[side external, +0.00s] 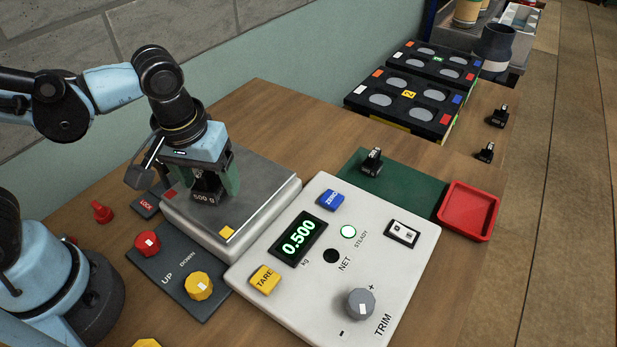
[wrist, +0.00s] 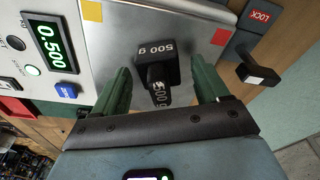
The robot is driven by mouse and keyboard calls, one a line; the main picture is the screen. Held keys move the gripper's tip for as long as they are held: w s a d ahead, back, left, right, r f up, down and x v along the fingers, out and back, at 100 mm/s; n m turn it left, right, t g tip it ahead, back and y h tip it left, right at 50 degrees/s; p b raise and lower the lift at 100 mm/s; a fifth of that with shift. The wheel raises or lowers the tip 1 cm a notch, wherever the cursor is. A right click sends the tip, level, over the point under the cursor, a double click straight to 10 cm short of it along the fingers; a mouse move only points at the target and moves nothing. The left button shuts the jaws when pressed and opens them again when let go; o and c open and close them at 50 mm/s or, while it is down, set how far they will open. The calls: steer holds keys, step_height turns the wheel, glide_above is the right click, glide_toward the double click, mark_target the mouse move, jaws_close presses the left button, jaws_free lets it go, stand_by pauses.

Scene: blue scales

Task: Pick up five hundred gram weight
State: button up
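The five hundred gram weight (side external: 206,197) is a black block marked "500 g" on the scale's metal pan (side external: 262,178). In the wrist view the weight (wrist: 157,62) stands on the pan, its knob between the two green fingers of my gripper (wrist: 160,88). The fingers are apart, with gaps on both sides of the weight. In the side view my gripper (side external: 208,180) points down over the weight, one finger on each side. The scale display (side external: 299,238) reads 0.500 kg, and the steady light (side external: 348,232) is lit.
A small black weight (side external: 372,162) stands on a green mat (side external: 405,185), beside a red tray (side external: 468,210). Two more black weights (side external: 499,116) (side external: 485,152) stand at the right. Black slotted boxes (side external: 405,100) stand at the back. A knob panel (side external: 180,270) is in front of the pan.

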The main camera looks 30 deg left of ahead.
jaws_close()
steer(key=shift+r, duration=0.2)
stand_by(0.3)
